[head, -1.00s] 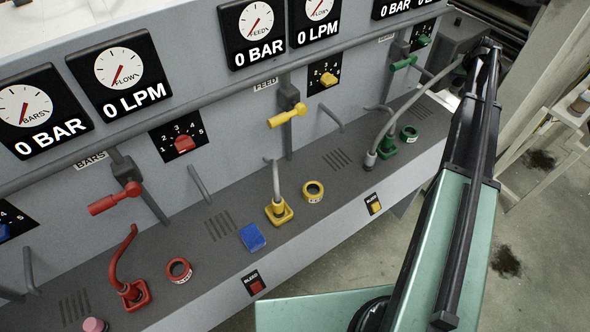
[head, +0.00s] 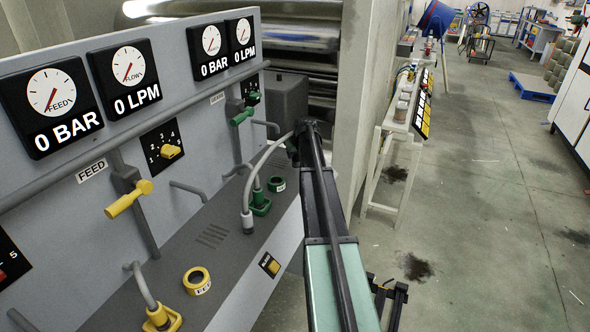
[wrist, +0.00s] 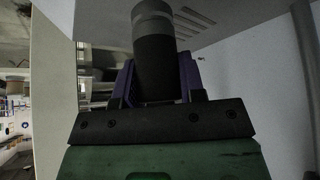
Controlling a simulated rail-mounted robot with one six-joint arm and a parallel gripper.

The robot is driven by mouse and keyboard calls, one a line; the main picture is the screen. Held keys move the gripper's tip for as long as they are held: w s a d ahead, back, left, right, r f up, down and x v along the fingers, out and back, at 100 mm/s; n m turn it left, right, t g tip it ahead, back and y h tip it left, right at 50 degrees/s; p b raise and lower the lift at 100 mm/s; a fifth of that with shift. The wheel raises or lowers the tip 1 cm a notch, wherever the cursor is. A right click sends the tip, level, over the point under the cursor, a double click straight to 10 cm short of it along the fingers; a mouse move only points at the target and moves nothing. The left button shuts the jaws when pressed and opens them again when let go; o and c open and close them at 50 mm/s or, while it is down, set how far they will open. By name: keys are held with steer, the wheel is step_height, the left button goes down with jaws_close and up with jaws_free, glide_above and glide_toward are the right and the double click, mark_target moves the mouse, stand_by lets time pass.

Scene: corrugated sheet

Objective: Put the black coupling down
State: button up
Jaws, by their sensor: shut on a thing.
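The black coupling (wrist: 154,42) is a dark cylinder with a grey band in the wrist view. My gripper (wrist: 157,82) is shut on it, with a purple finger on each side. The coupling points up and away from the gripper in that view. In the head view my arm reaches to the right end of the console, and the gripper's fingers and the coupling are hard to make out there. A grey hose (head: 268,160) arcs from near the arm's end down to a pale fitting (head: 247,222) at the console shelf.
The grey console shelf (head: 150,277) carries a green socket (head: 261,206), a green ring (head: 277,184), a yellow ring (head: 197,281) and a yellow socket (head: 161,319). A green valve handle (head: 242,116) is close to the arm's end. A pale bench (head: 386,140) stands to the right, beyond open floor.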

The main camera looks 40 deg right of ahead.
mark_target(295, 159)
step_height(295, 159, down, 4)
steer(key=b, duration=0.3)
steer(key=shift+f, duration=0.15)
steer(key=shift+r, duration=0.25)
steer(key=shift+f, duration=0.15)
steer(key=o, duration=1)
steer(key=shift+r, duration=0.3)
steer(key=p+v, duration=1)
steer(key=v, duration=0.1)
steer(key=shift+s+r, duration=0.2)
steer(key=shift+r, duration=0.1)
steer(key=shift+a, duration=0.15)
